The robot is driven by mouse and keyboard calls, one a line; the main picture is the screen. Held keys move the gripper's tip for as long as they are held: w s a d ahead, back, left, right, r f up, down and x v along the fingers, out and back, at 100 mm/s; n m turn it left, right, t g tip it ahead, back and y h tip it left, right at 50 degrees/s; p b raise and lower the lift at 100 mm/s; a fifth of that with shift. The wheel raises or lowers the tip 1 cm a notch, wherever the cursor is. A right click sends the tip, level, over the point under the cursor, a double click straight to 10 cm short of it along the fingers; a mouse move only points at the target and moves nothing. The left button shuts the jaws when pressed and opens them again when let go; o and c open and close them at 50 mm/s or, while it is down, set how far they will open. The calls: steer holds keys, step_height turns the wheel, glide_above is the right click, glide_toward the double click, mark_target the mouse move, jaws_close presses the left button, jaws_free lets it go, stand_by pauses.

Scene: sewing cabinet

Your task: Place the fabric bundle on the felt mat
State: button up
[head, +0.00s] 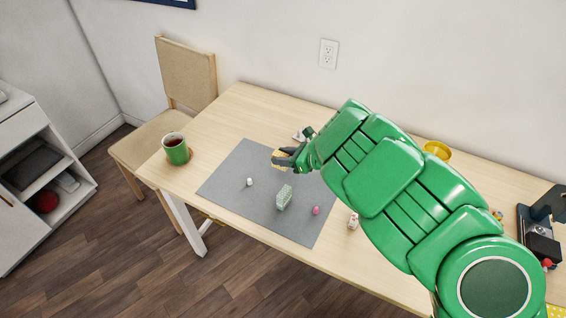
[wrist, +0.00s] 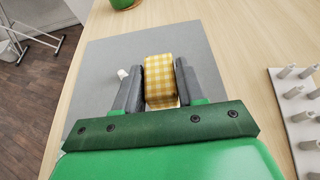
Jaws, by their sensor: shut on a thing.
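My gripper (head: 281,159) is shut on a yellow-and-white checked fabric bundle (wrist: 159,82), with one dark finger on each side of it. In the head view only a small bit of yellow shows at my fingertips. The grey felt mat (head: 232,168) lies on the table below. The bundle appears over the mat's far part; I cannot tell whether it touches the mat. A green patterned block (head: 284,197), perhaps another fabric bundle, stands on the mat nearer the front edge.
A small white spool (head: 249,182) and a pink one (head: 316,210) are on the mat. A green mug (head: 176,149) stands left of it. A spool rack (wrist: 308,128) is at right in the wrist view. A yellow bowl (head: 438,150) and dark machine (head: 543,232) are farther right.

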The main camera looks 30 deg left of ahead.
steer(key=shift+w+a+f, duration=0.2)
steer(key=shift+w+f, duration=0.1)
steer(key=shift+f, duration=1.65)
steer(key=shift+f, duration=0.1)
steer(key=o, duration=1)
steer(key=shift+v, duration=6)
